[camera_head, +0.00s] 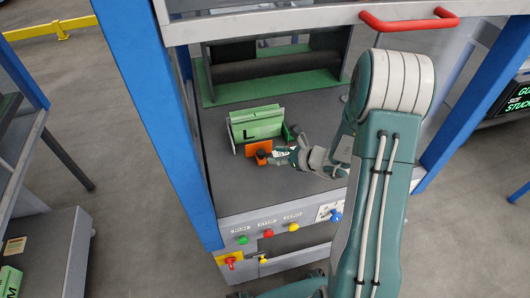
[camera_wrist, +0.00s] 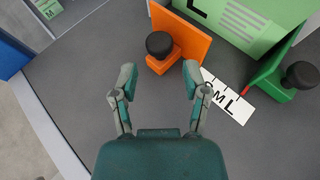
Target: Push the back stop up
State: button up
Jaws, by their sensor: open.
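A green stop (camera_wrist: 265,85) with another black knob (camera_wrist: 300,75) stands at the right. I cannot tell by look which is the back stop. My gripper (camera_wrist: 159,78) is open and empty, its fingertips just short of the orange stop's knob. It also shows in the head view (camera_head: 276,158).
A white size scale (camera_wrist: 230,102) with letters and a red pointer lies between the stops. Blue posts (camera_head: 160,120) frame the machine. A red handle (camera_head: 410,22) sits on the raised cover. Coloured buttons (camera_head: 268,233) line the front panel. Table left of the orange stop is clear.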

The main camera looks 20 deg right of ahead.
aim_at(265, 153)
jog(key=shift+x, duration=2.3)
grip_shut()
jog(key=shift+w, duration=2.4)
grip_release()
jog(key=shift+s+d+r, duration=0.1)
